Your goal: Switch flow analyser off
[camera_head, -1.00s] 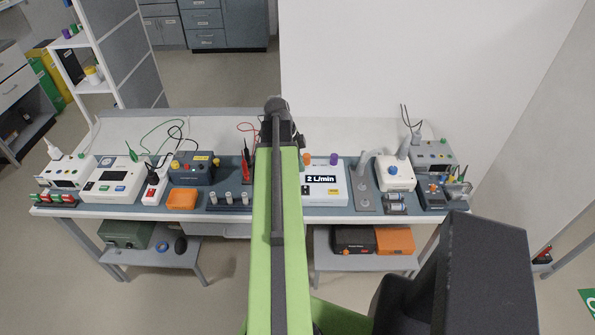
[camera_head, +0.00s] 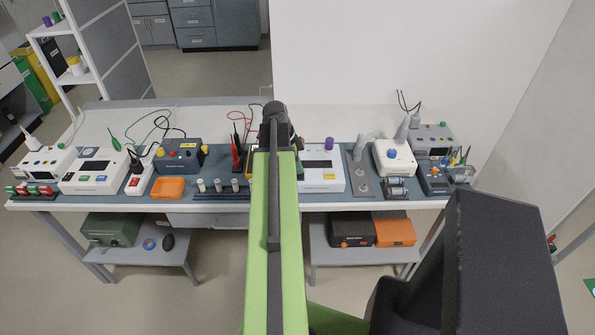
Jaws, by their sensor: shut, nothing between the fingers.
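The flow analyser is most likely the white box (camera_head: 322,181) right of my arm at the middle of the bench. Its left part is hidden behind my arm. Its narrow display (camera_head: 317,164) is dark and shows no reading. My gripper (camera_head: 276,130) is at the far end of the green arm, just left of the box. Its fingers are mostly hidden by the wrist, and it holds nothing that I can see.
Left of my arm stand a dark blue-grey device (camera_head: 180,154), an orange tray (camera_head: 168,188) and a white power strip (camera_head: 140,180). Right of the box are a grey plate with posts (camera_head: 361,178) and a white device with a blue knob (camera_head: 394,157). The bench's back strip is largely clear.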

